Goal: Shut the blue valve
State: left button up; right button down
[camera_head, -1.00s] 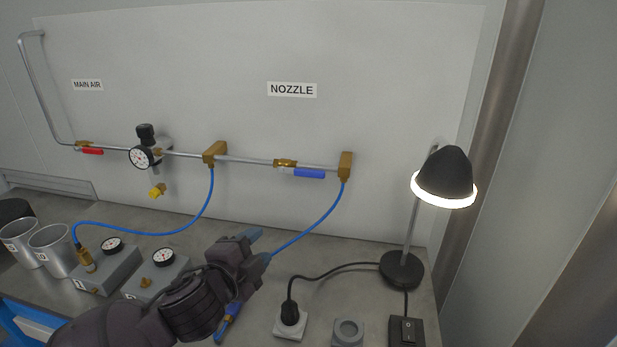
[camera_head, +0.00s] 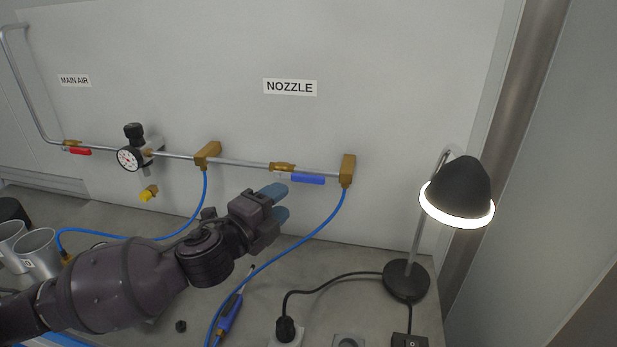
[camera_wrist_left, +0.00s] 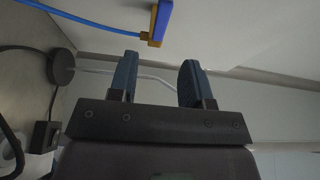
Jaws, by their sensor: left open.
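The blue valve handle (camera_head: 307,179) lies along the pipe under the NOZZLE sign (camera_head: 290,87), just right of its brass valve body (camera_head: 282,167). In the left wrist view the blue handle (camera_wrist_left: 163,20) shows at the top, in front of a brass block, beyond the fingertips. My left gripper (camera_head: 278,202) is open and empty, below and slightly left of the handle, apart from it. Its two blue-grey fingers also show in the left wrist view (camera_wrist_left: 158,80). My right gripper is not in view.
A brass block (camera_head: 347,170) ends the pipe, with a blue hose (camera_head: 325,222) hanging from it beside my gripper. A red valve handle (camera_head: 79,151) and gauge (camera_head: 130,158) are further left. A lit lamp (camera_head: 459,190) stands at right.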

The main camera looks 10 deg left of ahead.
aim_at(308, 180)
pick_arm(q)
jog(key=x, duration=0.9)
jog(key=shift+w+d, duration=0.2)
grip_shut()
